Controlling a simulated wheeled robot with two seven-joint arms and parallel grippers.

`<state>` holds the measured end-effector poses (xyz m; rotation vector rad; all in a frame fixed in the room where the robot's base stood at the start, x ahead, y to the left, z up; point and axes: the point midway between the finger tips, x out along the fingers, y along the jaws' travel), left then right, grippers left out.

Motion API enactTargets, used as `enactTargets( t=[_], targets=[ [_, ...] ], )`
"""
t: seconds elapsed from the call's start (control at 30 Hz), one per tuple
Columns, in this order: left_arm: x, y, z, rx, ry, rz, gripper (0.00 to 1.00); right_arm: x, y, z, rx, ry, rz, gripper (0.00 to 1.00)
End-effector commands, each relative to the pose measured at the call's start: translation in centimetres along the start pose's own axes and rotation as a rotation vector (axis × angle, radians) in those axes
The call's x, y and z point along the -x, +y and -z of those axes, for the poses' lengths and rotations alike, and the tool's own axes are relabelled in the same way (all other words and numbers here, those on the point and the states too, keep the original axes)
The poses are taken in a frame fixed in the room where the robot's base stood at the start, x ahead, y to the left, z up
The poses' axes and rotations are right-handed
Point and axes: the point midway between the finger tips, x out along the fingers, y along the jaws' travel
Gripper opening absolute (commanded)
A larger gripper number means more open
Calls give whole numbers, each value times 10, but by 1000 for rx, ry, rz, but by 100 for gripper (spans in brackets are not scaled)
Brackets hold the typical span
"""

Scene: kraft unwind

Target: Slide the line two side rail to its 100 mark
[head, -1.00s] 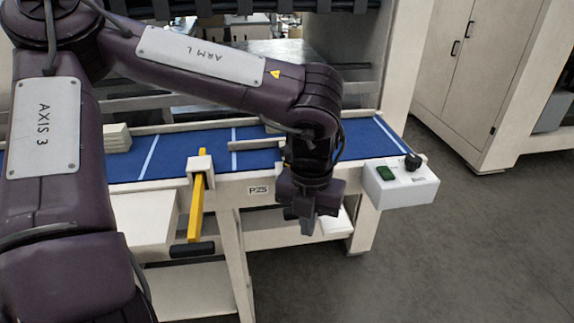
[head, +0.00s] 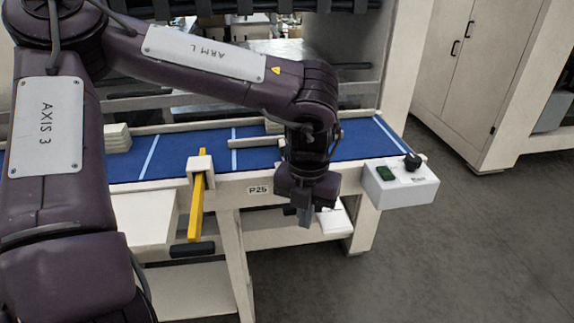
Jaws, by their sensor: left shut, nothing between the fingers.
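A yellow bar (head: 196,212) runs through a cream block (head: 200,168) on the front edge of a blue conveyor belt. A black handle (head: 192,249) is at the bar's near end. A short cream rail (head: 254,143) lies along the belt, partly hidden by my left arm. No mark numbers are readable on the bar. My left gripper (head: 304,217) points down in front of the belt frame, right of the bar and handle and apart from them. It is shut and empty. My right gripper is out of view.
A control box (head: 400,186) with a green button and black knob stands at the right end. Stacked cream pieces (head: 117,138) lie on the belt at left. Grey floor (head: 430,260) at right is clear.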

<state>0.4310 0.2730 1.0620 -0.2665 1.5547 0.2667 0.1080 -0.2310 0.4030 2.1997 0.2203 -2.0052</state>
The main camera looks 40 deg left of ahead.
Motion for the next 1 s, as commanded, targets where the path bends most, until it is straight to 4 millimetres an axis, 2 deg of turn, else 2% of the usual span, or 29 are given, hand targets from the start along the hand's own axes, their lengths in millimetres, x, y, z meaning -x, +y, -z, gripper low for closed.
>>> enactTargets(
  t=[0.73, 1.0],
  targets=[
    [0, 8, -14, 2, -1, 0, 0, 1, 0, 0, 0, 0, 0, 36],
    [0, 5, -9, -1, -1, 1, 0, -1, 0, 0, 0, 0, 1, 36]
  ],
)
